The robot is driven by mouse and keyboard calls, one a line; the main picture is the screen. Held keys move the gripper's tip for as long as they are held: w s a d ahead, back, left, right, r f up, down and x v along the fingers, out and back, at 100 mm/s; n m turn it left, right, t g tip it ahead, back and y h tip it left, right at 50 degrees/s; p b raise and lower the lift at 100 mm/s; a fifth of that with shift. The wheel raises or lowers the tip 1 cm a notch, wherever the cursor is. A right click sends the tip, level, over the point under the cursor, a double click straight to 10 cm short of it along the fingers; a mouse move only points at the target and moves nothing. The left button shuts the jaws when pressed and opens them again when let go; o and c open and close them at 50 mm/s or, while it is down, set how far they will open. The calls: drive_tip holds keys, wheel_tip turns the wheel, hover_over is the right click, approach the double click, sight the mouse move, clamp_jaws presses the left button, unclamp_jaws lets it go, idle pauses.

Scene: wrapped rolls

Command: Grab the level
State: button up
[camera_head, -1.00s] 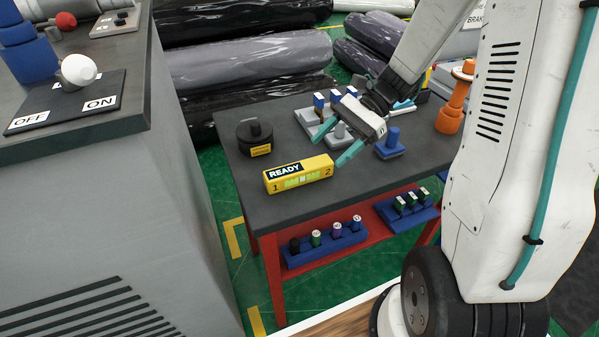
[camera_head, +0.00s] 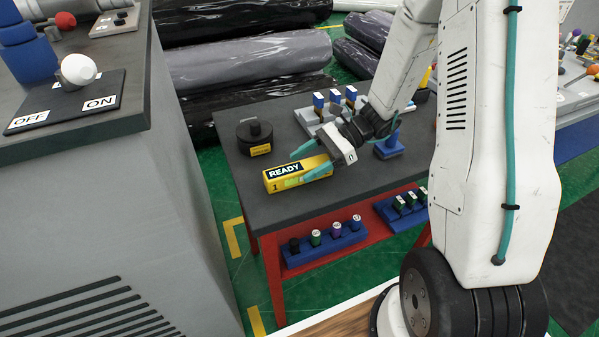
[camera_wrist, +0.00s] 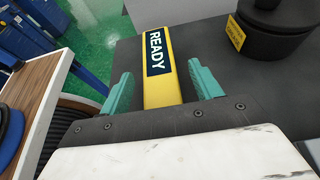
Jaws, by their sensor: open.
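The level is a yellow bar (camera_head: 276,182) with a black READY label, lying on the dark table top. It also shows in the wrist view (camera_wrist: 161,88), where it lies between my gripper's two teal fingers. My gripper (camera_head: 307,162) is open around the right part of the level, one finger on the far side and one on the near side. In the wrist view gaps show between the level and both fingers. The near finger hides part of the level's front face in the head view.
A black round object (camera_head: 255,137) with a yellow tag stands behind the level. A grey rack with blue-topped pieces (camera_head: 318,100) and a blue block (camera_head: 390,148) stand farther back and right. A grey cabinet (camera_head: 110,230) is at left. The table's front left is clear.

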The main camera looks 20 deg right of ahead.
drive_tip(key=c, duration=1.3)
